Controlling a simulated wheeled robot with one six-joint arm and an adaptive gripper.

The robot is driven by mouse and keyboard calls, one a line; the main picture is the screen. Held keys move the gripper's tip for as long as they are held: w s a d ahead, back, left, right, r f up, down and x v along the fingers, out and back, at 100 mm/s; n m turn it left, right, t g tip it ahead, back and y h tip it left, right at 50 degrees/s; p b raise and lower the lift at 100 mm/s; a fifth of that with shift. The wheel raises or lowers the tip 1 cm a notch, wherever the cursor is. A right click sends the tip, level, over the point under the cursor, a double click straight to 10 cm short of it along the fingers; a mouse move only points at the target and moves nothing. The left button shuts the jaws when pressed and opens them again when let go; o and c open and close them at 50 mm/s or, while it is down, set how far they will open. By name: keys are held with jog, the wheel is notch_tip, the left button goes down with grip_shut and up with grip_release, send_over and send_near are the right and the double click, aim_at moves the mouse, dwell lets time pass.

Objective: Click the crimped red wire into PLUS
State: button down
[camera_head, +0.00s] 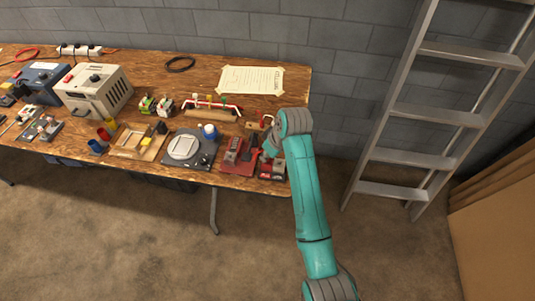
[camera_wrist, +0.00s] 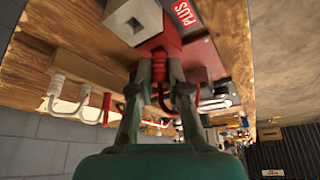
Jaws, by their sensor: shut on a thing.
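In the wrist view my gripper (camera_wrist: 160,66) is shut, with the red wire (camera_wrist: 161,98) showing as a curve between its fingers. The wire's crimped end is hidden. Just beyond the fingertips is a red block (camera_wrist: 163,40), and a pale grey block with a square opening (camera_wrist: 138,22) sits beside it. A red PLUS label (camera_wrist: 184,13) on a dark base lies close to the right of these. I cannot tell whether the wire is inside the red block. In the head view my gripper (camera_head: 268,153) is over the table's right end, by a dark red-labelled holder (camera_head: 272,170).
A red fixture (camera_head: 239,157) stands just left of the gripper. A scale (camera_head: 186,147), a wooden tray (camera_head: 137,142) and a beige power unit (camera_head: 93,89) are farther left. A red-and-white handled bar (camera_head: 211,109) lies behind. A ladder (camera_head: 430,115) leans at right.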

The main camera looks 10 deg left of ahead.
jog(key=c, duration=1.7)
grip_release()
jog(key=shift+c, duration=0.2)
grip_shut()
jog(key=shift+f, duration=0.2)
jog(key=o, duration=0.7)
grip_release()
jog(key=shift+r, duration=0.15)
